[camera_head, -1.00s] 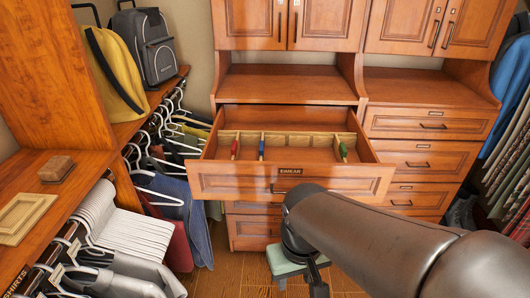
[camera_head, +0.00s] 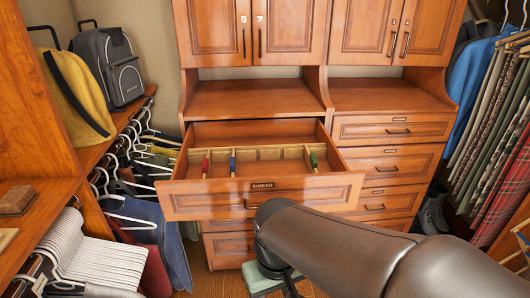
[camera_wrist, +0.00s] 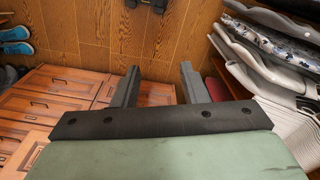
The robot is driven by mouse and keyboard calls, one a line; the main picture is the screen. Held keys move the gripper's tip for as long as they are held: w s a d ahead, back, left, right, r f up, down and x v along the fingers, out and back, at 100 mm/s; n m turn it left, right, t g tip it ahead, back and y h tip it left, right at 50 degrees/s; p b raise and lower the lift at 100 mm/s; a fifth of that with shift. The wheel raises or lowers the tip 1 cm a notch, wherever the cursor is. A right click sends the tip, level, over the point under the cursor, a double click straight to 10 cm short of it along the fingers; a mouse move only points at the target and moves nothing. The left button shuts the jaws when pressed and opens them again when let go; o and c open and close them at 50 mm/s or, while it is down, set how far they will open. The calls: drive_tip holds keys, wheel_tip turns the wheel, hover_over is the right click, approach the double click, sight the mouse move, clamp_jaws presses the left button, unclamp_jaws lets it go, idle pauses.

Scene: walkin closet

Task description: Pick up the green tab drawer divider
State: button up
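The green tab drawer divider (camera_head: 313,160) stands near the right end of the open drawer (camera_head: 315,194), in a row with a red tab divider (camera_head: 205,166) and a blue tab divider (camera_head: 232,165). My gripper (camera_wrist: 160,75) is open and empty, its two dark fingers well apart in the wrist view. In the head view my gripper (camera_head: 270,284) hangs low in front of the drawer, below its front panel and partly hidden by my arm. The dividers do not show in the wrist view.
Hanging clothes and a shelf with a yellow bag (camera_head: 75,95) and a grey backpack (camera_head: 108,68) line the left. Closed drawers (camera_head: 388,165) stand right of the open one. Trousers (camera_head: 490,130) hang at the far right.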

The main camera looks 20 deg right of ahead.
idle(0.4)
drive_tip(key=o, duration=0.9)
